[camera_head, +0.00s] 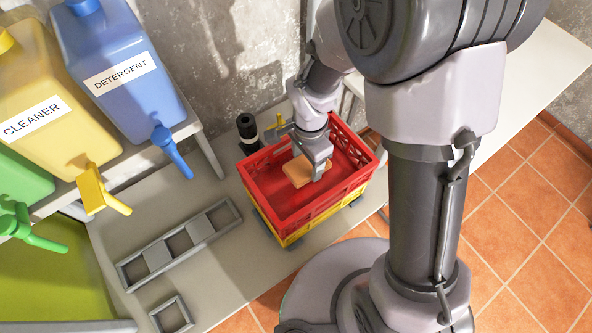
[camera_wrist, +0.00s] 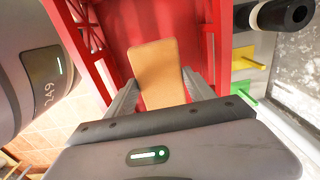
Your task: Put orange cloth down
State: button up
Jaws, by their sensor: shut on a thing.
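The orange cloth (camera_head: 298,171) is a flat, light orange rectangle inside the red crate (camera_head: 272,206). It also shows in the wrist view (camera_wrist: 158,70), held between the two grey fingers. My gripper (camera_head: 318,172) is shut on the cloth and reaches down into the crate from above. In the wrist view, my gripper (camera_wrist: 160,95) has the cloth extending forward past its fingertips over the red crate floor (camera_wrist: 190,30). I cannot tell whether the cloth touches the crate floor.
The red crate is stacked on a yellow crate (camera_head: 296,236) on the bench. A blue detergent jug (camera_head: 120,70) and a yellow cleaner jug (camera_head: 45,105) stand on a shelf at left. A grey tray with compartments (camera_head: 180,242) and a black cylinder (camera_head: 247,130) are nearby.

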aim_at(307, 174)
notch_tip(307, 174, down, 7)
jog(key=shift+d+r+b, duration=0.15)
jog(key=shift+b, duration=0.65)
jog(key=o, duration=1.3)
notch_tip(307, 174, up, 13)
jog(key=p, duration=0.3)
jog(key=shift+d+p, duration=0.1)
jog(key=shift+p, duration=0.2)
jog(key=s+d+r+n+t, duration=0.2)
jog(key=s+r, duration=0.1)
jog(key=r, duration=0.3)
jog(key=s+d+r+n+t+y, duration=0.1)
jog(key=s+d+r+n+t, duration=0.1)
jog(key=s+r, duration=0.2)
jog(key=s+d+r+n+t+y, duration=0.1)
jog(key=s+r, duration=0.3)
jog(key=r, duration=0.6)
jog(key=shift+s+d+r+n+t, duration=0.1)
jog(key=shift+d+n+t, duration=0.1)
jog(key=shift+d+n, duration=0.25)
jog(key=shift+s+d+r+n+t, duration=0.1)
jog(key=shift+d+n+t, duration=0.1)
jog(key=shift+d+n, duration=0.2)
